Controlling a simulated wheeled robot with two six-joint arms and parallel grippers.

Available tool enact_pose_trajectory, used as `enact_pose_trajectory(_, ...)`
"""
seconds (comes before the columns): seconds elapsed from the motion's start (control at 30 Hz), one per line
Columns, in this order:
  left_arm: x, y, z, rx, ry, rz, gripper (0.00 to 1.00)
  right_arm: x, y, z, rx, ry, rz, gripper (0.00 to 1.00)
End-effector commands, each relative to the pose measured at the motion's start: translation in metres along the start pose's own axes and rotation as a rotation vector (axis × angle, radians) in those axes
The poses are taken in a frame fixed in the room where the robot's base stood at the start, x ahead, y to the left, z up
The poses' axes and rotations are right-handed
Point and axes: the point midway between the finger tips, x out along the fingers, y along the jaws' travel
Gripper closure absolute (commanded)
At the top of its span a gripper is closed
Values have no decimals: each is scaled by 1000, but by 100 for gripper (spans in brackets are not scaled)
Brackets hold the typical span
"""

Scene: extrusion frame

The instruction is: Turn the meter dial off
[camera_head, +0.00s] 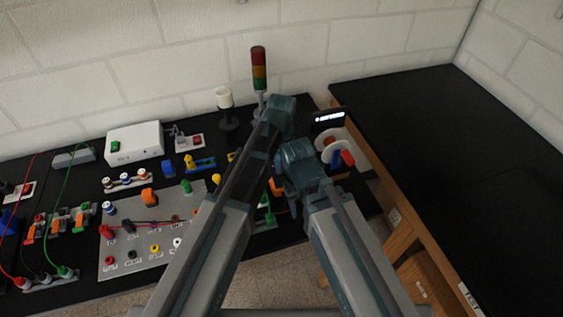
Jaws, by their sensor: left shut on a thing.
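My left arm reaches up the picture and bends down over the black bench, and its gripper (275,186) shows only in a small dark part between my two arms. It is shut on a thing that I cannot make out. A small black unit with a lit white readout (328,118) stands at the bench's right end; I cannot tell if it is the meter. No meter dial is clearly visible, and my arms cover that part of the bench. My right arm ends close to the left one, with its jaws hidden behind its wrist.
A grey panel (127,218) with several coloured sockets lies on the left. A white box (134,143), a signal tower (259,72) and a white-topped post (225,108) stand at the back. A reel (326,139) is on the right. The black table (450,140) beyond is bare.

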Motion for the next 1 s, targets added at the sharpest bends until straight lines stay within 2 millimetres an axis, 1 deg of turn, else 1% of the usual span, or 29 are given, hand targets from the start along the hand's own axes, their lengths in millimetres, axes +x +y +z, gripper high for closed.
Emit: enact_pose_trajectory(1.0, 0, -2, 1, -964, 0, 0, 100, 0, 0, 0, 0, 0, 0, 50)
